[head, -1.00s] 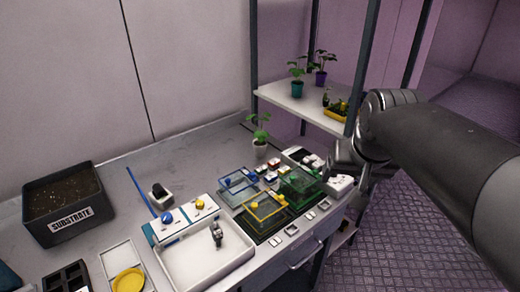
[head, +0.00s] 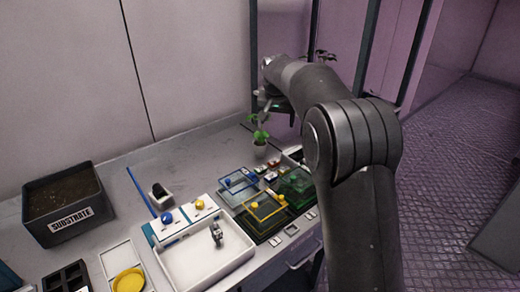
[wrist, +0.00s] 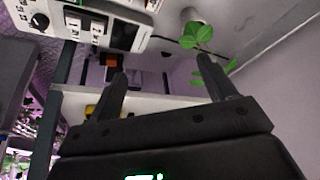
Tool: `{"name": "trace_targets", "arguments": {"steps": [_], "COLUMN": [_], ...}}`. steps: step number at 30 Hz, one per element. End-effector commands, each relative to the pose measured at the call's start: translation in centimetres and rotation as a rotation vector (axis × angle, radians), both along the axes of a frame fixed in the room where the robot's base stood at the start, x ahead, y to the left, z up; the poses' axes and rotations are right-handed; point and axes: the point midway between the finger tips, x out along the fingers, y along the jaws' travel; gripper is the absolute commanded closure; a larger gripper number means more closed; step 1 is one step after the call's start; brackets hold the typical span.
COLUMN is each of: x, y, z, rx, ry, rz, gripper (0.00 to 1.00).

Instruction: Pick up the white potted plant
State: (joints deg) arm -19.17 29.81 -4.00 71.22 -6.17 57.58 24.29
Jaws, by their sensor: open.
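The white potted plant (head: 260,151) stands upright on the bench near the back wall, with green leaves on a thin stem.
A white shelf (wrist: 150,101) with dark posts is close to the fingers. My arm hides most of it in the head view. Left of the plant is free bench top. Wire racks (head: 265,209), a white tray (head: 200,262) and a substrate box (head: 65,205) stand nearer.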

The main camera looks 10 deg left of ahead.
Motion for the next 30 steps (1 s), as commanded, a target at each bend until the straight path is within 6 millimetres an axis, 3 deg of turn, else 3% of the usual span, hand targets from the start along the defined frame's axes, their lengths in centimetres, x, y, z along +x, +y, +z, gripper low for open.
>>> {"name": "trace_targets", "arguments": {"steps": [3, 10, 17, 24, 30], "x": [2.8, 5.7, 6.5, 7.9, 8.7], "y": [2.9, 6.4, 7.1, 6.9, 6.9], "z": [-3.2, -7.1, -8.8, -12.2, -13.8], "rx": [-0.009, -0.019, -0.022, -0.021, -0.020], "ry": [0.007, 0.006, 0.007, 0.008, 0.006], "rz": [-0.002, -0.009, -0.011, -0.011, -0.011], "gripper": [0.23, 0.23, 0.23, 0.23, 0.23]}}
